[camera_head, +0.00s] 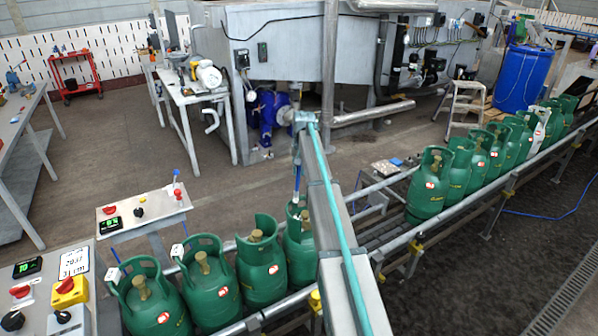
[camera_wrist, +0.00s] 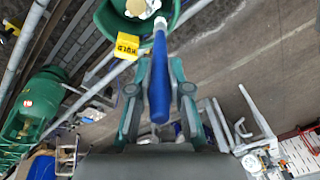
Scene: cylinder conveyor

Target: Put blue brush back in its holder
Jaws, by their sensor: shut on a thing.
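My gripper (camera_wrist: 160,92) is shut on a blue brush (camera_wrist: 159,75), whose long blue handle shows between the two fingers in the wrist view. The brush's far end points at a green gas cylinder (camera_wrist: 187,10) and overlaps its pale valve top (camera_wrist: 143,8); whether it touches cannot be told. In the head view the arm reaches over the conveyor, and the blue brush (camera_head: 297,177) hangs above a green cylinder (camera_head: 299,245). A thin blue upright item (camera_head: 176,162) stands on a control box (camera_head: 145,213) at left; I cannot tell whether it belongs to the holder.
Green cylinders (camera_head: 205,283) line the conveyor, with more (camera_head: 432,185) at right beyond my arm. Metal rails (camera_head: 480,190) edge the belt. A second control panel (camera_head: 45,290) is at lower left. The floor (camera_head: 90,165) behind is mostly clear.

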